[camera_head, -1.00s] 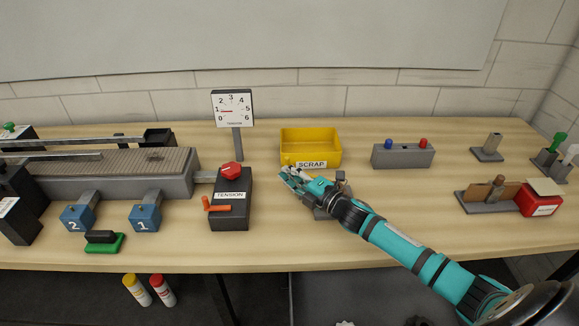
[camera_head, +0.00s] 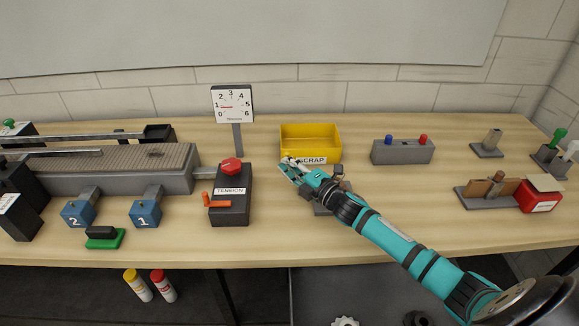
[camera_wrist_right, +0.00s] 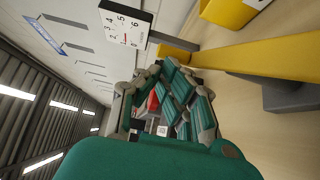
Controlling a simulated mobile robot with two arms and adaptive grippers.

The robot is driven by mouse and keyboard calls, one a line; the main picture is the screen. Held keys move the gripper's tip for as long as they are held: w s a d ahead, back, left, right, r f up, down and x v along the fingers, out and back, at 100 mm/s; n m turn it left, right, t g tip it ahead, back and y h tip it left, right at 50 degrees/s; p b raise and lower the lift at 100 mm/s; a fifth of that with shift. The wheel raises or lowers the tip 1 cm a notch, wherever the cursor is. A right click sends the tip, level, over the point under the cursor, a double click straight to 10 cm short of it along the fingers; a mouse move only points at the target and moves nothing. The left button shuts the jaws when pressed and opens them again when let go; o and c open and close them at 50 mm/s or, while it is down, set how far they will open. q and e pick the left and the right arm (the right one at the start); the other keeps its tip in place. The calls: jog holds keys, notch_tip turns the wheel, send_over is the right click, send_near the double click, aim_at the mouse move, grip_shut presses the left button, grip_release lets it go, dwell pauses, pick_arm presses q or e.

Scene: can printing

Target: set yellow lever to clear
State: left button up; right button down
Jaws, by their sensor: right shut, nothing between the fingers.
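The yellow lever (camera_wrist_right: 250,54) is a long bar across the upper right of the right wrist view, with a thicker yellow end piece (camera_wrist_right: 172,55). Its grey base (camera_wrist_right: 292,96) is at the right there. In the head view my arm mostly hides the lever; a small yellow bit (camera_head: 287,156) shows by the fingertips. My right gripper (camera_head: 287,167) is shut and empty, in front of the scrap bin. In the right wrist view the fingers (camera_wrist_right: 160,80) are close beside the lever's end; I cannot tell whether they touch. No clear marking shows. My left gripper is not in view.
The yellow scrap bin (camera_head: 325,155) stands just behind my gripper. To the left are the tension box (camera_head: 230,210) with red knob and orange lever, and the dial (camera_head: 232,104). A grey box with blue and red buttons (camera_head: 403,154) stands to the right.

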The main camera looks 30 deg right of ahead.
jog(key=shift+w+m+h+b, duration=0.3)
jog(key=shift+m+h, duration=0.4)
jog(key=shift+h, duration=0.2)
jog(key=m+h+b, duration=0.2)
jog(key=h, duration=0.1)
jog(key=w+d+m+g+h+b, duration=0.1)
jog(key=m+h+b, duration=0.1)
jog(key=h+b, duration=0.1)
jog(key=w+d+m+h+b, duration=0.1)
jog(key=m+h+b, duration=0.1)
jog(key=h, duration=0.3)
jog(key=shift+w+m+g, duration=0.25)
jog(key=shift+m+g, duration=0.05)
jog(key=shift+m, duration=0.3)
jog(key=shift+w+d+r+m+g+h+b, duration=0.1)
jog(key=shift+w+d+m+g+h+b, duration=0.3)
jog(key=shift+b, duration=0.6)
jog(key=shift+d+m+h+b, duration=0.1)
jog(key=shift+d+h+b, duration=0.2)
jog(key=shift+d+b, duration=0.5)
jog(key=shift+m+g+h+b, duration=0.4)
jog(key=shift+m+h+b, duration=0.15)
jog(key=shift+b, duration=0.3)
jog(key=shift+d+m+g+h+b, duration=0.25)
jog(key=shift+m+g+h+b, duration=0.35)
jog(key=shift+h+b, duration=0.3)
dwell(1.5)
